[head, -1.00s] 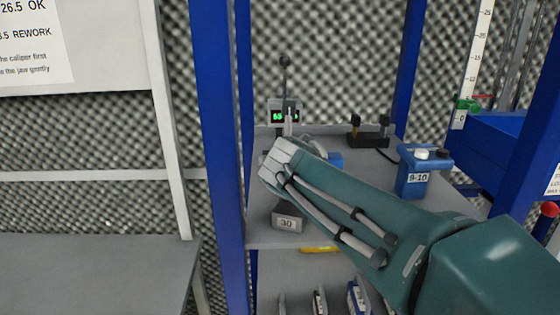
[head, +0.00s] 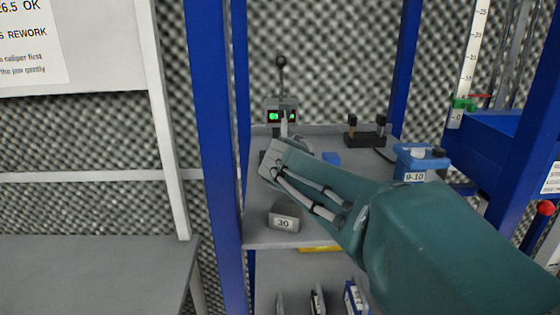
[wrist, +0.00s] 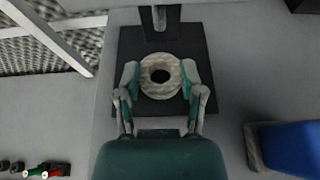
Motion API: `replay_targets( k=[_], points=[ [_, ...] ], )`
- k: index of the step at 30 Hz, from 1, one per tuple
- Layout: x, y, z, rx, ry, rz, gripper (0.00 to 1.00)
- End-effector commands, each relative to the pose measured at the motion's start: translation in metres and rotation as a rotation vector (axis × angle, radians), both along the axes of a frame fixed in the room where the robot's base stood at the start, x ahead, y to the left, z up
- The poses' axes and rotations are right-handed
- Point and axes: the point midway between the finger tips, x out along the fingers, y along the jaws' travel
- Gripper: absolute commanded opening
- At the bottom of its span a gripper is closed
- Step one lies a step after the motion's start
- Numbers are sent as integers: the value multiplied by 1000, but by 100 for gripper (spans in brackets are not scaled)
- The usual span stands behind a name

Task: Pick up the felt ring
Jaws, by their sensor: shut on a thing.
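The felt ring (wrist: 144,84) is a pale, mottled grey-beige ring with a dark hole. In the wrist view it sits between the two fingers of my gripper (wrist: 161,84), which press on its left and right sides. My gripper is shut on it. Behind the ring is a dark square plate (wrist: 202,50) with a grey post (wrist: 160,16) at its far edge. I cannot tell whether the ring touches the plate. In the head view my arm hides the ring and the fingertips.
A gauge with green lights (head: 282,114) stands at the back of the grey shelf. A block marked 30 (head: 284,218) is at the front. A blue box marked 9-10 (head: 414,172) and a black fixture (head: 366,134) are right. A blue post (head: 216,150) bounds the left.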

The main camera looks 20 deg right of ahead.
Motion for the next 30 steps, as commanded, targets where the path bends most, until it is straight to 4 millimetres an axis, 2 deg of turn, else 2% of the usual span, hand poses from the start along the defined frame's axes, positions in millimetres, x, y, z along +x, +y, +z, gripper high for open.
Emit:
replay_targets(
  k=[11, 20, 30],
  points=[
    [0, 0, 5, 1, 0, -1, 21],
    [0, 0, 35, 1, -1, 0, 21],
    [-52, 11, 36, -1, -1, 3, 21]
  ],
)
